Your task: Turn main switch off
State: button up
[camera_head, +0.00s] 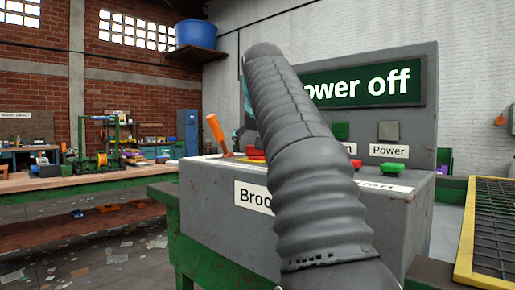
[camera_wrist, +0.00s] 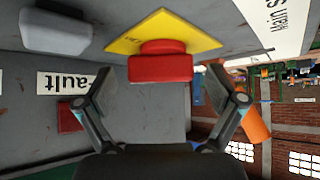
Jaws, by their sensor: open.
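The main switch appears as an orange lever handle (camera_head: 215,128) that sticks up, tilted, at the left end of the grey control box. In the wrist view the orange handle (camera_wrist: 257,124) is just outside my gripper's right finger, partly hidden by it. A white label (camera_wrist: 288,22) starting "Main S" is at the top right there. My gripper (camera_wrist: 162,76) is open and empty, and a red button (camera_wrist: 160,66) on a yellow plate (camera_wrist: 203,41) appears between its fingers. In the head view my dark ribbed arm hides most of the gripper and the middle of the box.
The grey control box (camera_head: 225,205) has a back panel with a green sign (camera_head: 380,83) reading "ower off". A green button (camera_head: 340,131) and grey button (camera_head: 388,131) are on the panel. A yellow-edged grating (camera_head: 467,235) stands right.

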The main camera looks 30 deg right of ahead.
jog(key=shift+c, duration=0.3)
jog(key=c, duration=1.1)
jog(key=shift+a, duration=0.2)
jog(key=shift+d, duration=0.2)
jog(key=n+y+p, duration=0.2)
jog(key=shift+d+r+n+t, duration=0.15)
jog(key=shift+d+n+t, duration=0.15)
jog(key=shift+n, duration=0.1)
jog(key=n+y, duration=0.3)
jog(key=n, duration=0.1)
jog(key=shift+w+d+p, duration=0.1)
jog(key=shift+p, duration=0.25)
jog(key=shift+n+y, duration=0.9)
jog(key=shift+n, duration=0.2)
